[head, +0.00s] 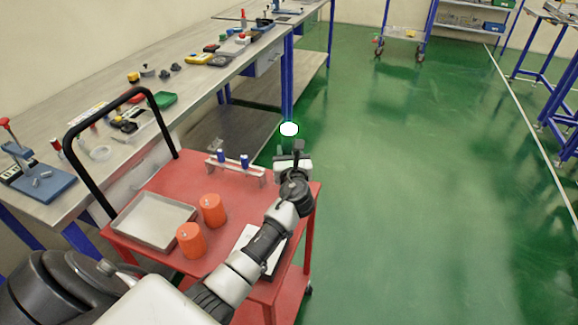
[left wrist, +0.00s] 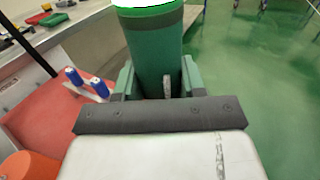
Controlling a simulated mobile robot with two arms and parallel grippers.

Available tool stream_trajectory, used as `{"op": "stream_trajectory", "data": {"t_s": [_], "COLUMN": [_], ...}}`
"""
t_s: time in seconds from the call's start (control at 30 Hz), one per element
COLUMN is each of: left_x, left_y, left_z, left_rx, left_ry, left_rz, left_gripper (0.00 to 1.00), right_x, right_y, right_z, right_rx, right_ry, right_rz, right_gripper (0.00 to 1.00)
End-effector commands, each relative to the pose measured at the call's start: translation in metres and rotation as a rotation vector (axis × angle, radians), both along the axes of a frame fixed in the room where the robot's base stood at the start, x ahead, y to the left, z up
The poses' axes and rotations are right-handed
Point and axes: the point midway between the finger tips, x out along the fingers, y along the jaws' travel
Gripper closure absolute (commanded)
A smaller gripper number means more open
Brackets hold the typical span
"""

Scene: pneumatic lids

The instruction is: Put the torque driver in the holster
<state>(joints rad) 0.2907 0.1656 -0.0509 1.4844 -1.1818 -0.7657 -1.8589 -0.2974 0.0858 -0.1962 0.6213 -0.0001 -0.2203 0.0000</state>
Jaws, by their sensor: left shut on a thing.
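My left gripper (head: 292,158) is above the far right corner of the red cart, shut on a thick green cylinder with a white top, which I take to be the torque driver (head: 289,129). In the left wrist view the torque driver (left wrist: 155,45) stands between the fingers (left wrist: 158,80); its lower end is hidden. A pale rack (head: 235,171) stands at the cart's far edge, just left of the gripper, holding two blue-handled tools (head: 245,160). It looks like the holster, but its openings are too small to make out. My right gripper is out of view.
The red cart (head: 165,186) also carries a metal tray (head: 153,220), two orange cylinders (head: 213,209) and a white flat item (head: 245,240) partly behind my arm. A black handle (head: 95,178) rises at its left. A cluttered workbench (head: 190,80) runs behind. Green floor is clear at right.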

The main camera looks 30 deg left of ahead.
Motion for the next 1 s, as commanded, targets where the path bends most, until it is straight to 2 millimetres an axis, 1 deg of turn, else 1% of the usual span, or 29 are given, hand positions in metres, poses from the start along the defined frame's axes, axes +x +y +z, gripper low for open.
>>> {"op": "stream_trajectory", "data": {"t_s": [0.1,0.2,0.3,0.6,0.63,0.7,0.8,1.0], "left_x": [0.0,0.0,0.0,0.0,0.0,0.0,-0.001,-0.001], "left_y": [0.0,0.0,0.0,0.0,0.0,0.0,0.0,0.0], "left_z": [-0.018,-0.029,-0.032,-0.034,-0.036,-0.036,-0.036,-0.036], "left_rx": [0.002,0.002,0.001,0.001,0.0,0.0,-0.001,0.0], "left_ry": [0.001,0.001,-0.002,-0.002,0.001,0.001,0.002,0.001], "left_rz": [0.0,0.0,-0.001,-0.001,-0.001,-0.001,-0.001,-0.001], "left_gripper": [1.0,1.0,1.0,1.0,0.58,0.47,0.34,0.34], "right_x": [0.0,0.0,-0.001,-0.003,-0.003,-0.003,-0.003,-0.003], "right_y": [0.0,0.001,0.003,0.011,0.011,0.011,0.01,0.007], "right_z": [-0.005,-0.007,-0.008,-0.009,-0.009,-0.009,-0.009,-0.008], "right_rx": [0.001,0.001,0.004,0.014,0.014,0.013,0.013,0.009], "right_ry": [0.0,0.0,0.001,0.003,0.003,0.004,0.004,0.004], "right_rz": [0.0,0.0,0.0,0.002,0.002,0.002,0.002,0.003], "right_gripper": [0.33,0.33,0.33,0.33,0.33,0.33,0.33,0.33]}}
